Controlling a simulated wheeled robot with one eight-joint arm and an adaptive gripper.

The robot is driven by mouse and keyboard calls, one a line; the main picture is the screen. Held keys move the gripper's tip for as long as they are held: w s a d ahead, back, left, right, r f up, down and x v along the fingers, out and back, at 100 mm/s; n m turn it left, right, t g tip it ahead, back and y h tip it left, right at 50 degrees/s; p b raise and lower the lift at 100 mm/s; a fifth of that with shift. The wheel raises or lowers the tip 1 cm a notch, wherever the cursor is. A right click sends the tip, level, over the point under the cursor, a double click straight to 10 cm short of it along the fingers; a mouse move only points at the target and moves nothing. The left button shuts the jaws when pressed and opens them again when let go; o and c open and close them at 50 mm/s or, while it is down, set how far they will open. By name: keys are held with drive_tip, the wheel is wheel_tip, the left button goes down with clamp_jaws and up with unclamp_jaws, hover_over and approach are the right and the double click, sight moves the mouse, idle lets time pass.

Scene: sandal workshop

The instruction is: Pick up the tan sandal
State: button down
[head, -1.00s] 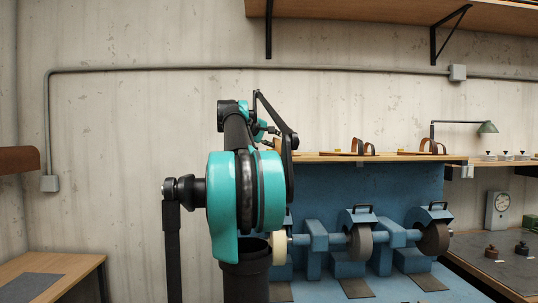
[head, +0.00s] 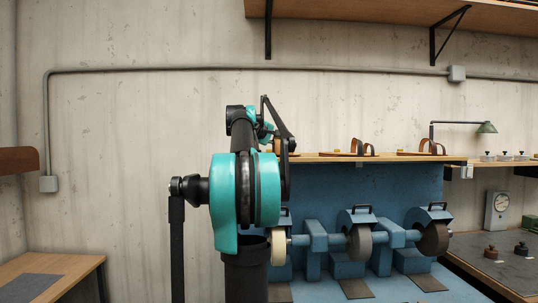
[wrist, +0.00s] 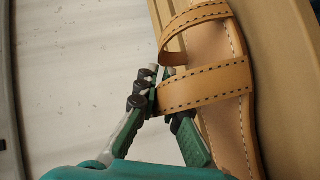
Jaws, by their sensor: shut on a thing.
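The tan sandal (wrist: 211,60) fills the right of the wrist view, with two dark-stitched straps over a pale insole. It lies along a wooden board. My gripper (wrist: 157,98) is at its left side, shut on the left edge of the lower strap (wrist: 205,88), with its fingers on either side of the leather. I cannot tell whether the sole is clear of the board. In the head view my arm hides most of this sandal and my fingertips.
A wooden shelf (head: 390,159) above the blue grinding machine (head: 330,246) holds two more sandals, one in the middle (head: 357,148) and one at the right (head: 428,148). A green lamp (head: 487,127) stands farther right. A higher shelf (head: 380,10) hangs overhead.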

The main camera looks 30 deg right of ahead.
wheel_tip(320, 180, up, 10)
idle(0.7)
drive_tip(key=shift+a, duration=0.15)
idle(0.5)
